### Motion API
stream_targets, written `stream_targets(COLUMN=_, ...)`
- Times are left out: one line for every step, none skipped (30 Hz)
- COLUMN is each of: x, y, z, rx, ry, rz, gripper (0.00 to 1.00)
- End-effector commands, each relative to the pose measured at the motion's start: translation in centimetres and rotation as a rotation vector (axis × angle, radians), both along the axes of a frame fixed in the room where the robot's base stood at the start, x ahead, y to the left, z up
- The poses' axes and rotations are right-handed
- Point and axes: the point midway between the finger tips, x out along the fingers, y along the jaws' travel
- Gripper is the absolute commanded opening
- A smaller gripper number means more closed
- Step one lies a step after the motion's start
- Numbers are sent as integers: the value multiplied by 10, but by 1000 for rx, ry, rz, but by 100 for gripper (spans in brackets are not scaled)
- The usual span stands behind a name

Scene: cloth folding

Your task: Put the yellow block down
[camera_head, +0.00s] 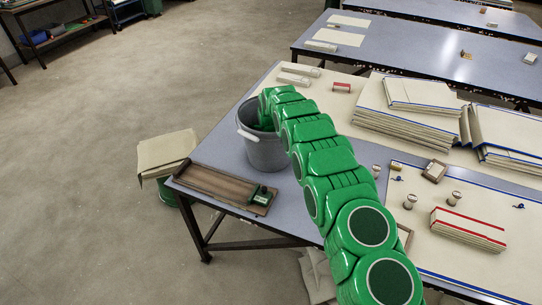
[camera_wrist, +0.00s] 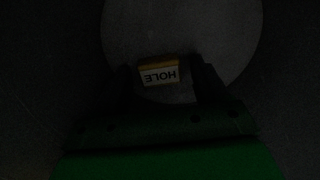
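The yellow block (camera_wrist: 159,73) shows in the dark wrist view, with a yellow edge and a pale face printed "HOLE", upside down. It appears to be at the light round floor of the grey bucket (camera_head: 262,151). My gripper (camera_wrist: 166,80) has its dark fingers apart, one on each side of the block, with a gap visible at the right. Whether the left finger touches the block is too dark to tell. In the head view my arm reaches into the bucket, and both the gripper and the block are hidden there.
The bucket stands on the grey table (camera_head: 225,155). A brown wooden tray (camera_head: 215,185) with a green stamp-like tool (camera_head: 261,196) lies at its front left. Stacks of folded cloth (camera_head: 410,110), spools (camera_head: 410,201) and a red-edged pile (camera_head: 468,229) occupy the right side.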

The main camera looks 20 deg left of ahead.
Motion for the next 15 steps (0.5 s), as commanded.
stream_targets(x=0, y=0, z=0, rx=0, ry=0, rz=0, gripper=73)
stream_targets(x=0, y=0, z=0, rx=0, ry=0, rz=0, gripper=73)
stream_targets(x=0, y=0, z=0, rx=0, ry=0, rz=0, gripper=73)
stream_targets(x=0, y=0, z=0, rx=0, ry=0, rz=0, gripper=73)
stream_targets(x=0, y=0, z=0, rx=0, ry=0, rz=0, gripper=73)
stream_targets(x=0, y=0, z=1, rx=0, ry=0, rz=0, gripper=73)
stream_targets(x=0, y=0, z=1, rx=0, ry=0, rz=0, gripper=73)
stream_targets(x=0, y=0, z=2, rx=0, ry=0, rz=0, gripper=73)
stream_targets(x=0, y=0, z=4, rx=0, ry=0, rz=0, gripper=73)
stream_targets(x=0, y=0, z=6, rx=0, ry=0, rz=0, gripper=73)
stream_targets(x=0, y=0, z=8, rx=0, ry=-1, rz=0, gripper=73)
stream_targets(x=0, y=0, z=12, rx=0, ry=-1, rz=0, gripper=73)
stream_targets(x=0, y=0, z=15, rx=0, ry=-1, rz=0, gripper=73)
stream_targets(x=0, y=0, z=18, rx=0, ry=-1, rz=0, gripper=73)
stream_targets(x=0, y=0, z=23, rx=0, ry=-1, rz=0, gripper=73)
